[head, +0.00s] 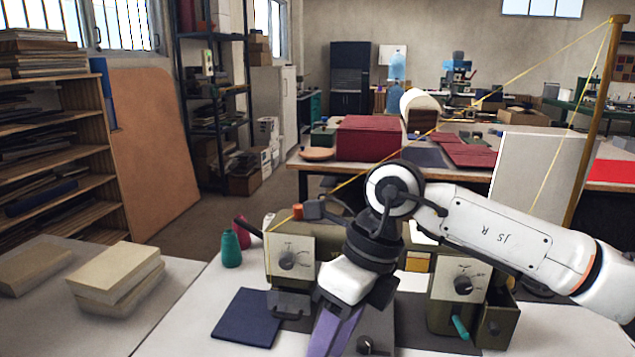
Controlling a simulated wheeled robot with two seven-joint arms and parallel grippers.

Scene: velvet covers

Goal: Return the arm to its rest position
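My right arm (505,235) is white with black joints and reaches in from the right across the worktable (185,325). It bends down at the middle of the view. Its gripper (335,335) points down toward the bottom edge, in front of the olive machine with dials (291,262). Purple and grey surfaces show at its end, and the tips run low in the frame, so I cannot tell whether it is open, shut or holding anything. My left gripper is not in view.
A dark blue square cover (247,318) lies left of the gripper. Teal (231,250) and dark red spools stand behind it. Pale blocks (120,275) are stacked at left. A yellow cord runs to a wooden post (592,115). A red box (371,138) sits on the back table.

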